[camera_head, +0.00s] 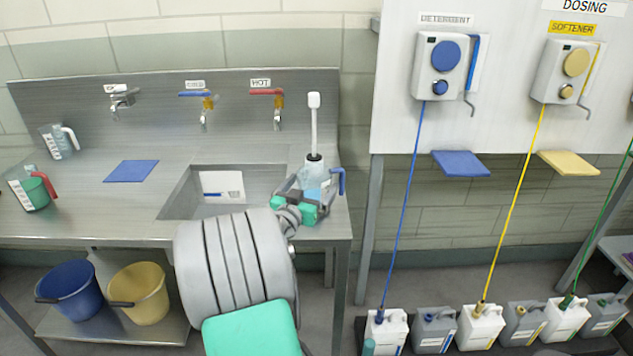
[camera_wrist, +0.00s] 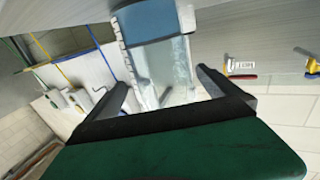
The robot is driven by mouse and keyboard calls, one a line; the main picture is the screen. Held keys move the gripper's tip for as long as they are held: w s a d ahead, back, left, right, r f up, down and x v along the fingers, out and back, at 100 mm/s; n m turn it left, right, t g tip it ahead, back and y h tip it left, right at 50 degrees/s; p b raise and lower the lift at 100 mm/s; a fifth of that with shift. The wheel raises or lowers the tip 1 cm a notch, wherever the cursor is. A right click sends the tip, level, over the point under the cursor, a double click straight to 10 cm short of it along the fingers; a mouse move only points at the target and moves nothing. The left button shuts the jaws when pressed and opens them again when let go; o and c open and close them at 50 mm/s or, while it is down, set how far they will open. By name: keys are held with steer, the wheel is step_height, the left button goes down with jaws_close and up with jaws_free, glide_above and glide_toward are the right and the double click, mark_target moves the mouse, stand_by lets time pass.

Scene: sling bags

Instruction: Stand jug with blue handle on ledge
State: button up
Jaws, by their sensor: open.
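The clear jug (camera_head: 313,176) with a blue handle (camera_head: 340,181) stands on the steel counter at the right of the sink, its handle to the right. My gripper (camera_head: 306,190) is open right in front of it and hides its lower part. In the wrist view the jug's clear body (camera_wrist: 168,72) shows between the two spread fingers (camera_wrist: 163,88), tilted in the picture. I cannot tell whether either finger touches it. A blue ledge (camera_head: 461,163) juts from the white panel below the detergent dispenser, and its top is empty. A yellow ledge (camera_head: 569,162) is farther right, also empty.
A white long-handled brush (camera_head: 314,122) stands upright close behind the jug. A jug with a red handle (camera_head: 35,190) and one with a grey-white handle (camera_head: 60,142) are at the counter's left. Blue (camera_head: 411,200) and yellow (camera_head: 515,205) hoses hang before the panel.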

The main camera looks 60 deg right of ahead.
steer(key=a, duration=0.5)
steer(key=a+b, duration=0.1)
steer(key=a, duration=0.2)
steer(key=shift+s+a, duration=0.15)
steer(key=shift+s, duration=0.15)
stand_by(0.8)
